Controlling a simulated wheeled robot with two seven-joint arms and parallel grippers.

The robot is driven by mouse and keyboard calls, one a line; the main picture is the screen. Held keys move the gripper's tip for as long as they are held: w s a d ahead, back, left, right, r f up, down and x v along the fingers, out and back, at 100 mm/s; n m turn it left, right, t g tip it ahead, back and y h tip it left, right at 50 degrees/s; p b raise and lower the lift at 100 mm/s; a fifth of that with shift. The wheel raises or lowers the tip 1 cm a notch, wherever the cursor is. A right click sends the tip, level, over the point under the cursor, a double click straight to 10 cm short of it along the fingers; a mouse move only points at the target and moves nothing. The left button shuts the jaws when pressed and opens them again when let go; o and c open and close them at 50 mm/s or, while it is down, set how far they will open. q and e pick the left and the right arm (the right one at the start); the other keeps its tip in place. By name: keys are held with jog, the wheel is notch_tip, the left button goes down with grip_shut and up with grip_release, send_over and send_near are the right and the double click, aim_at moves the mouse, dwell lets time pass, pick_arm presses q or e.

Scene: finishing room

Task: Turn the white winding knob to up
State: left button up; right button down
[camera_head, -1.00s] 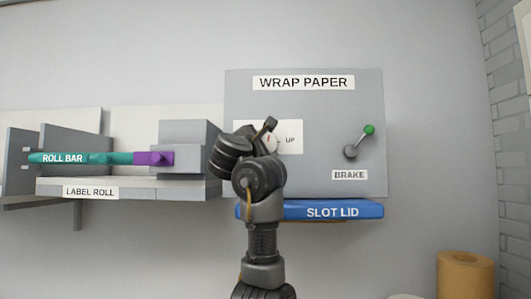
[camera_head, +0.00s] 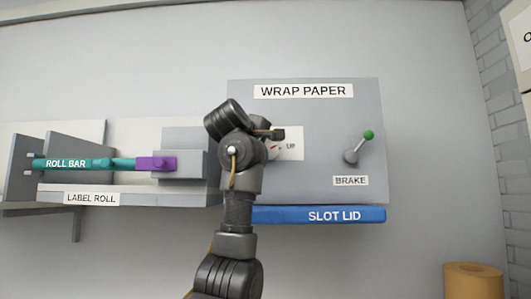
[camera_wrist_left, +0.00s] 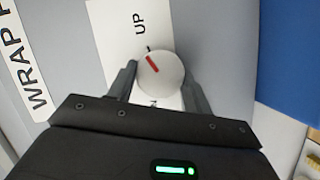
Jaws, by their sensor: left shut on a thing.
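The white winding knob (camera_wrist_left: 160,75) shows in the left wrist view, round, with a red pointer line on its face. The pointer lies close to a black tick mark beside the word UP on the white label plate (camera_wrist_left: 132,32), a little off it. My left gripper (camera_wrist_left: 160,88) is shut on the knob, one finger at each side. In the head view the left gripper (camera_head: 277,135) is in front of the WRAP PAPER panel (camera_head: 325,125) and hides most of the knob. The right gripper is not in view.
A brake lever (camera_head: 360,147) with a green tip stands to the right on the panel. The blue slot lid (camera_head: 335,215) juts out below. The teal roll bar (camera_head: 85,163) and label roll shelf (camera_head: 140,192) are at left. A brown roll (camera_head: 473,280) stands low at right.

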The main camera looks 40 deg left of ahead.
pick_arm(q)
jog(key=shift+m+g, duration=0.4)
jog(key=shift+m, duration=0.5)
jog(key=o, duration=1)
jog(key=b+v, duration=0.5)
jog(key=v, duration=0.5)
jog(key=shift+s+d+r, duration=0.2)
jog(key=shift+s+d, duration=0.1)
